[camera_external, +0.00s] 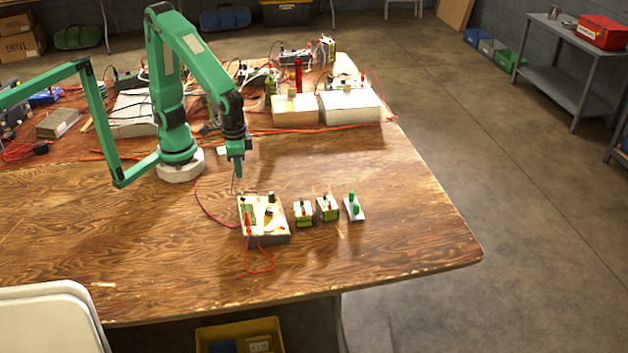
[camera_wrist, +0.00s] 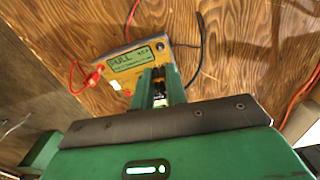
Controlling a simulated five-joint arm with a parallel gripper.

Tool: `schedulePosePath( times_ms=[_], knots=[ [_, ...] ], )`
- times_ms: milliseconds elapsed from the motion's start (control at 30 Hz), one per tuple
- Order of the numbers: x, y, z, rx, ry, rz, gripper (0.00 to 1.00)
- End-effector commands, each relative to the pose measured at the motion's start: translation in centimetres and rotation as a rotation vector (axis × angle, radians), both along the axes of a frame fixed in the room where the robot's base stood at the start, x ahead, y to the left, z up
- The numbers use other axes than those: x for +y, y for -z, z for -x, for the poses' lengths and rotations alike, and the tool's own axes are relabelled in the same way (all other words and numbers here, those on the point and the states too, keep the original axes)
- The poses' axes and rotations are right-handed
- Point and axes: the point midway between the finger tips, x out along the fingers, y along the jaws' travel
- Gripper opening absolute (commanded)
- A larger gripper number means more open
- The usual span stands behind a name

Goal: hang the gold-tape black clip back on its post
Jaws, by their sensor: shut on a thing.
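My gripper (camera_external: 238,172) points down behind the charger box (camera_external: 278,233), above the table. In the wrist view my gripper (camera_wrist: 159,88) is shut on a small dark clip (camera_wrist: 158,86) with a gold band, mostly hidden between the fingers. The charger (camera_wrist: 112,65) shows there just past the fingertips, with a lit display (camera_wrist: 133,60) reading "PULL". A red clip (camera_wrist: 94,79) is at the charger's left side. In the external view a dark post-like part (camera_external: 271,197) stands on the charger's far edge. I cannot tell which post belongs to the clip.
Boxes (camera_external: 350,108) and cables crowd the back. The table's right part is clear.

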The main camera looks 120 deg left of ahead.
Motion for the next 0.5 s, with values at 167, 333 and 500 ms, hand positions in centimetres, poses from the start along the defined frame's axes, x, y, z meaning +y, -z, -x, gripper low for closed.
schedulePosePath(
  times_ms=[167,333,500],
  knots=[
    [0.0,0.8,0.0,0.001,0.000,0.000,0.01],
    [0.0,1.5,0.1,0.003,0.000,0.000,0.01],
    [0.0,2.2,0.0,0.001,0.000,0.000,0.01]
  ],
)
